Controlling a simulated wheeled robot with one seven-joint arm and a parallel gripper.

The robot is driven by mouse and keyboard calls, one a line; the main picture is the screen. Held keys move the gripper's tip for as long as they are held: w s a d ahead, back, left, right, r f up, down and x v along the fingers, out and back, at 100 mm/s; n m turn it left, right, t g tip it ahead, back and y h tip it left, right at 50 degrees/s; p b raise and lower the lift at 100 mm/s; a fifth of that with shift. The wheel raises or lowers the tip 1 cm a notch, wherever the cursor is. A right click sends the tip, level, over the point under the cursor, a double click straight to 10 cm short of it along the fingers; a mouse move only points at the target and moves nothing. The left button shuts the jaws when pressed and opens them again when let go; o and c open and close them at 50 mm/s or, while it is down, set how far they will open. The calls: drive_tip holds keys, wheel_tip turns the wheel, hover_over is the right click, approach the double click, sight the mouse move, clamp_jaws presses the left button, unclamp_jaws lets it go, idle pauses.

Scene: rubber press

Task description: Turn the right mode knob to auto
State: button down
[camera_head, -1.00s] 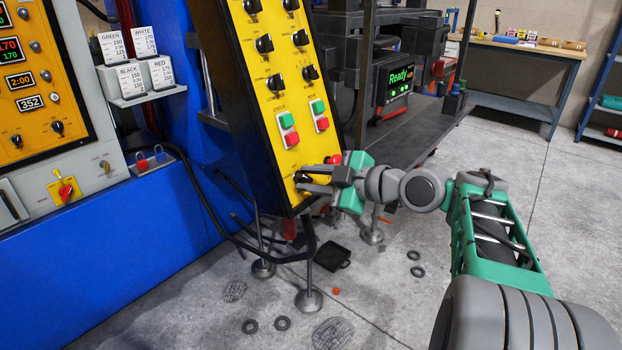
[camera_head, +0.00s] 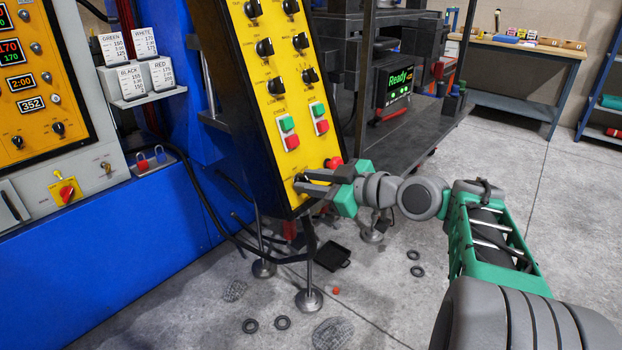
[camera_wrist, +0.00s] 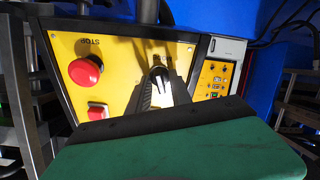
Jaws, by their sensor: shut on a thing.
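My gripper (camera_head: 304,181) reaches in from the right to the bottom of the tilted yellow panel (camera_head: 270,140). It is shut on a small black knob (camera_wrist: 158,72) at the panel's lower left.
A red stop button (camera_wrist: 85,70) sits beside the held knob, close to my gripper. Green and red push buttons (camera_head: 320,119) lie above it. A screen reading Ready (camera_head: 399,77) is behind to the right. A black tray (camera_head: 332,258) lies on the floor below.

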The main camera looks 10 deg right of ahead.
drive_tip(key=m+p, duration=0.2)
drive_tip(key=m, duration=0.2)
drive_tip(key=shift+r+t, duration=0.15)
drive_tip(key=shift+t, duration=0.15)
drive_tip(key=m+p, duration=0.2)
drive_tip(key=m, duration=0.1)
drive_tip(key=shift+r+m+h+p, duration=0.1)
drive_tip(key=shift+m+h+p, duration=0.25)
drive_tip(key=shift+m+h, duration=0.05)
drive_tip(key=m+p, duration=0.3)
drive_tip(key=shift+m, duration=0.3)
drive_tip(key=shift+m+h+p, duration=0.3)
drive_tip(key=shift+m+p, duration=0.7)
drive_tip(key=shift+m, duration=0.1)
drive_tip(key=shift+f, duration=0.2)
drive_tip(key=c, duration=1.5)
unclamp_jaws()
